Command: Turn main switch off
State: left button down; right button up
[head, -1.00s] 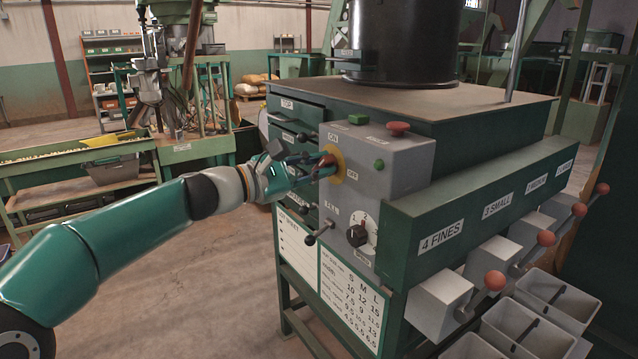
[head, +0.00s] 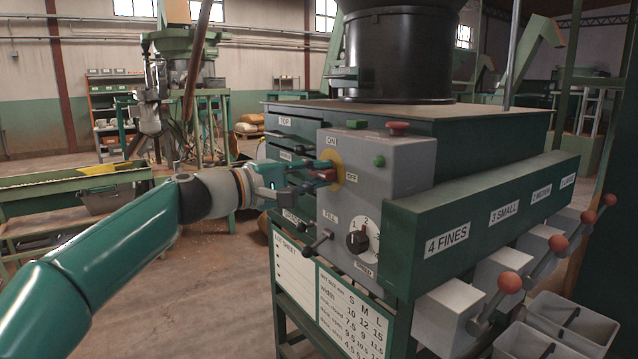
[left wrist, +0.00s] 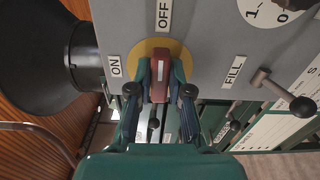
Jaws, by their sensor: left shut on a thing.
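The main switch is a red handle (left wrist: 159,85) on a round yellow plate (head: 337,168) on the grey control box (head: 398,168). My left gripper (left wrist: 160,92) is shut on the red handle, with one finger on each side of it. In the left wrist view the handle stands upright in the picture, its white-marked end toward the OFF label (left wrist: 163,14); the ON label (left wrist: 115,66) lies to its left. In the head view my left gripper (head: 325,173) partly hides the handle. My right gripper is not in view.
A lever with a dark knob (head: 309,250) sticks out below my left gripper. Levers with orange knobs (head: 509,283) line the right side.

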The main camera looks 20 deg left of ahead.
pick_arm(q)
jog(key=shift+d+f+m, duration=0.2)
jog(key=shift+f+m, duration=0.1)
jog(key=shift+f, duration=0.1)
jog(key=c, duration=1.1)
grip_release()
jog(key=shift+r, duration=0.2)
jog(key=shift+a, duration=0.1)
jog(key=shift+s, duration=0.1)
jog(key=v, duration=1.2)
